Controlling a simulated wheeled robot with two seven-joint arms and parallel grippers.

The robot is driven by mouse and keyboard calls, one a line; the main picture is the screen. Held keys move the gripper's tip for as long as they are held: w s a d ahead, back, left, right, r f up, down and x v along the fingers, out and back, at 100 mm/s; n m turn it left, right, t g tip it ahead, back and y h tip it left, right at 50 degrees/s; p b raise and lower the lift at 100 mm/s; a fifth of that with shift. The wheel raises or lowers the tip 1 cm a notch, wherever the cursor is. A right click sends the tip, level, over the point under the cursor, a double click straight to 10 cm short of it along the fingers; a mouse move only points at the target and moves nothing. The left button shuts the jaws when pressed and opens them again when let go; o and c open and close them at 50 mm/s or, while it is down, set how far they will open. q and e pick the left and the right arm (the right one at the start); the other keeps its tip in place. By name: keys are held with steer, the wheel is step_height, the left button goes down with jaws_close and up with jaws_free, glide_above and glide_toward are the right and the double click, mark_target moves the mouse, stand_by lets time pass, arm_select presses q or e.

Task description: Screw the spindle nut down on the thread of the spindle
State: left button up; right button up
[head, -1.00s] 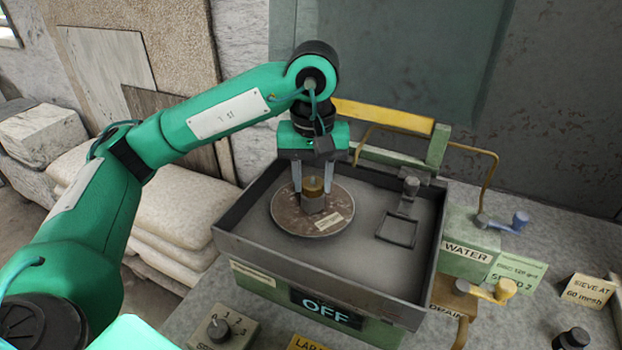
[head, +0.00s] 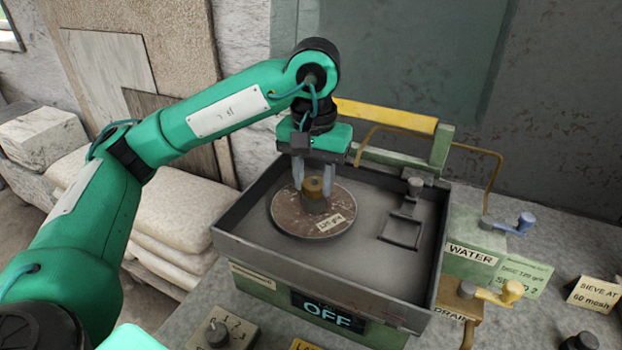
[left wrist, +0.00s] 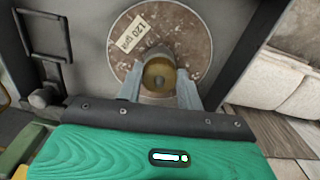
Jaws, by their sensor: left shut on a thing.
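The brass-coloured spindle nut (head: 314,186) sits at the centre of a round brown disc (head: 285,212) in the grey tray (head: 410,290). The nut (left wrist: 158,75) and the disc with its "120 grit" label (left wrist: 115,55) also show in the left wrist view. My left gripper (head: 313,192) points straight down, its two fingers (left wrist: 158,90) on either side of the nut and shut on it. The spindle and its thread are hidden under the nut and between the fingers. My right gripper is not in view.
The tray's raised walls surround the disc. A yellow bar (head: 385,115) runs along the back. A small square frame (head: 403,232) stands right of the disc. Water (head: 510,225) and drain (head: 495,292) handles are at the right. The front display (head: 328,312) reads OFF.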

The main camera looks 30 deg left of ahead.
arm_select(q)
steer(key=shift+w+r+m+b, duration=0.2)
steer(key=shift+m+b, duration=0.1)
steer(key=shift+m, duration=0.7)
steer(key=shift+c, duration=0.4)
steer(key=shift+m, duration=0.5)
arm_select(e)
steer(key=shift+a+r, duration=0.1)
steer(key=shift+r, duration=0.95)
arm_select(q)
steer(key=shift+d, duration=0.1)
steer(key=o, duration=1.1)
steer(key=shift+d+f, duration=0.1)
steer(key=shift+d, duration=0.1)
steer(key=shift+o, duration=0.2)
steer(key=shift+w+d, duration=0.1)
steer(key=shift+d, duration=0.05)
steer(key=shift+a+f, duration=0.1)
steer(key=shift+a, duration=0.15)
steer(key=shift+c, duration=1.4)
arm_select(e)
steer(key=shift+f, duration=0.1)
